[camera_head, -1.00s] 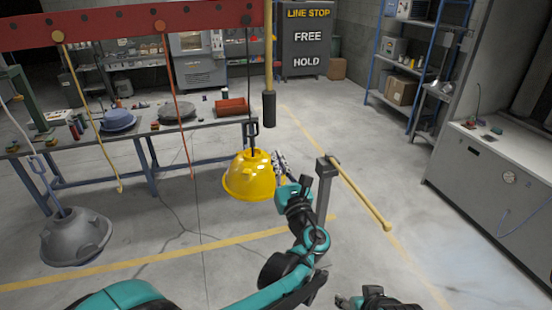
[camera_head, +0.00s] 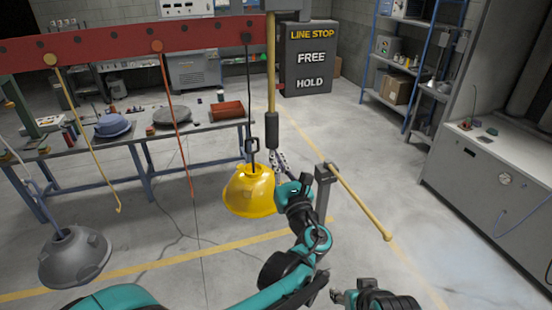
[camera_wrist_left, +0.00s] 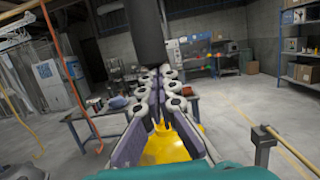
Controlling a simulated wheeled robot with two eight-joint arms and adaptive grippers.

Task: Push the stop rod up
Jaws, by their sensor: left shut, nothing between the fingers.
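The stop rod (camera_head: 272,85) is a yellow rod hanging from above, with a thick black grip (camera_head: 272,130) at its lower end. My left gripper (camera_head: 277,157) is shut and empty, its fingers pointing up just below the black grip. In the left wrist view the grip (camera_wrist_left: 142,30) comes down from the top edge, to just above and slightly left of the fingertips (camera_wrist_left: 162,72). I cannot tell whether they touch. My right gripper (camera_head: 340,297) shows at the bottom edge; its fingers are unclear.
A yellow hood (camera_head: 250,195) hangs just below and left of my left gripper. A post with a yellow bar (camera_head: 360,205) stands right of it. A red beam (camera_head: 110,45) holds cords; a grey hood (camera_head: 75,258) hangs left. A LINE STOP board (camera_head: 310,60) stands behind.

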